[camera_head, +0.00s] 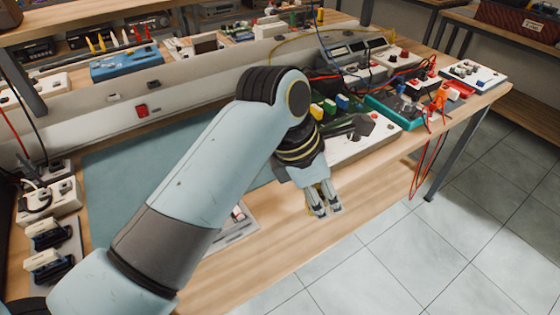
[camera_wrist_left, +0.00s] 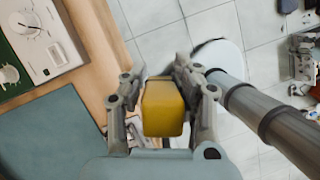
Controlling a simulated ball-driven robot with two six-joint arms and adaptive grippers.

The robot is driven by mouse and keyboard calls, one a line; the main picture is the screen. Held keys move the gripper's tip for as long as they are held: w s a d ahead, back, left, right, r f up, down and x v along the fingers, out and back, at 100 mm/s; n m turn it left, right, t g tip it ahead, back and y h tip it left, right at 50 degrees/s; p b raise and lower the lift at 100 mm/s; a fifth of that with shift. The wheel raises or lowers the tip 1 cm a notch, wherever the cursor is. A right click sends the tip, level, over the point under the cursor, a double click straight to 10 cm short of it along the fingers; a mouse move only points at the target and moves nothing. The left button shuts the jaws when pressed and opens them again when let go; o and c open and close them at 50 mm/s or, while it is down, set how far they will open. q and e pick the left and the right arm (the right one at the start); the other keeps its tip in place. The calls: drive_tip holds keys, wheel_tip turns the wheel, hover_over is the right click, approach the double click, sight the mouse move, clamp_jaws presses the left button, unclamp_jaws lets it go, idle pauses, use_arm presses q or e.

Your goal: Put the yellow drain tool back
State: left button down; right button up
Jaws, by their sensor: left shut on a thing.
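My left gripper (camera_head: 324,211) is at the front edge of the wooden bench in the head view, pointing down. In the left wrist view, it (camera_wrist_left: 160,78) is shut on a yellow block-shaped piece (camera_wrist_left: 163,110), which looks like the yellow drain tool. The piece sits between both fingers, with floor tiles behind it. In the head view the held piece is mostly hidden by the fingers. My right gripper is in neither view.
A white instrument panel (camera_head: 362,146) with coloured parts lies just behind the gripper. A green tray (camera_head: 397,111) with cables stands to its right. A teal mat (camera_head: 135,165) covers the bench at left. Red leads (camera_head: 428,168) hang over the front edge. Bare wood (camera_head: 375,185) lies right of the gripper.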

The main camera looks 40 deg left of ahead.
use_arm(q)
drive_tip(key=shift+r, duration=0.75)
drive_tip(key=shift+w+a+f+p, duration=0.1)
drive_tip(key=shift+a+p, duration=0.2)
drive_tip(key=shift+a, duration=0.05)
drive_tip(key=w+a+f, duration=0.1)
drive_tip(key=a+f, duration=0.1)
drive_tip(key=a, duration=0.1)
drive_tip(key=w+a+f, duration=0.1)
drive_tip(key=a+f, duration=0.1)
drive_tip(key=a, duration=0.2)
drive_tip(key=w+a+f, duration=0.1)
drive_tip(key=a+f, duration=0.1)
drive_tip(key=a, duration=0.1)
drive_tip(key=shift+w+a+f, duration=0.15)
drive_tip(key=shift+w+f, duration=0.15)
drive_tip(key=shift+w, duration=0.1)
drive_tip(key=shift+f, duration=2.05)
drive_tip(key=c, duration=1)
unclamp_jaws()
drive_tip(key=shift+f, duration=0.1)
